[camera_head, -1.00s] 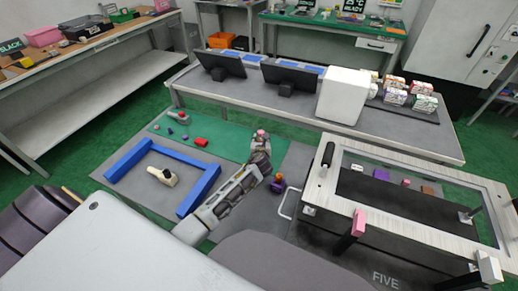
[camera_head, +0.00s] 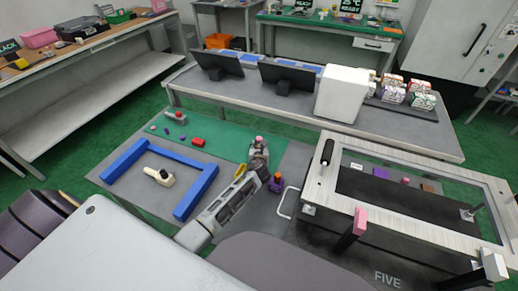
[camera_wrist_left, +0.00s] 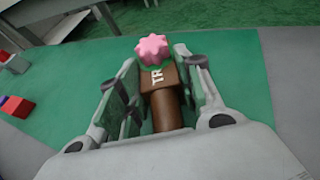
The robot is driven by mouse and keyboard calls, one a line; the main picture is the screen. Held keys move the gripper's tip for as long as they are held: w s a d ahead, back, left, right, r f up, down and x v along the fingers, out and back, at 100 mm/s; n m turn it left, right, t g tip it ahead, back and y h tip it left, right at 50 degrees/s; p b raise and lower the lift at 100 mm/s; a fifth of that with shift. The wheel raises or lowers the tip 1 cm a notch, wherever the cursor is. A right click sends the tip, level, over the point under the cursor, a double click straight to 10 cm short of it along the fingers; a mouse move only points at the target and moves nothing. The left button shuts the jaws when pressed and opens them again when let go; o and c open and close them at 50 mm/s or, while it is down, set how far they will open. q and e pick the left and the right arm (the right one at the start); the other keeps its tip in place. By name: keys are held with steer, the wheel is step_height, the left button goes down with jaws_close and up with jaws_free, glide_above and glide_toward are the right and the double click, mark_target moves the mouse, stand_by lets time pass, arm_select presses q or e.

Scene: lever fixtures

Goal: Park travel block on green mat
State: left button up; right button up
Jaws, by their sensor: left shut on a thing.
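My left gripper (camera_head: 258,152) is shut on the travel block (camera_wrist_left: 160,78), a brown block with white letters "TR" and a pink toothed knob (camera_wrist_left: 152,48) on top. In the head view only the pink knob (camera_head: 259,139) shows clearly above the fingers. The gripper is over the near right part of the green mat (camera_head: 228,142), and green surface (camera_wrist_left: 240,75) lies around it in the wrist view. I cannot tell whether the block's underside touches the mat. My right gripper is not in view.
A blue U-shaped frame (camera_head: 178,155) surrounds a cream piece (camera_head: 159,177). A purple-knobbed piece (camera_head: 276,183) and a yellow piece (camera_head: 240,171) flank my arm. A framed fixture (camera_head: 385,154) stands right.

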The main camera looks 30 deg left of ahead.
arm_select(q)
steer(key=o, duration=1.1)
steer(key=shift+r, duration=0.1)
steer(key=shift+s+d+r, duration=0.15)
steer(key=shift+s, duration=0.15)
steer(key=shift+p+v, duration=0.35)
steer(key=shift+v, duration=0.45)
steer(key=p+v, duration=0.1)
steer(key=v, duration=0.6)
steer(key=shift+s+d+r, duration=0.1)
steer(key=shift+s+r, duration=0.1)
steer(key=shift+s, duration=0.05)
steer(key=shift+p+v, duration=0.4)
steer(key=shift+v, duration=0.5)
steer(key=shift+s, duration=0.1)
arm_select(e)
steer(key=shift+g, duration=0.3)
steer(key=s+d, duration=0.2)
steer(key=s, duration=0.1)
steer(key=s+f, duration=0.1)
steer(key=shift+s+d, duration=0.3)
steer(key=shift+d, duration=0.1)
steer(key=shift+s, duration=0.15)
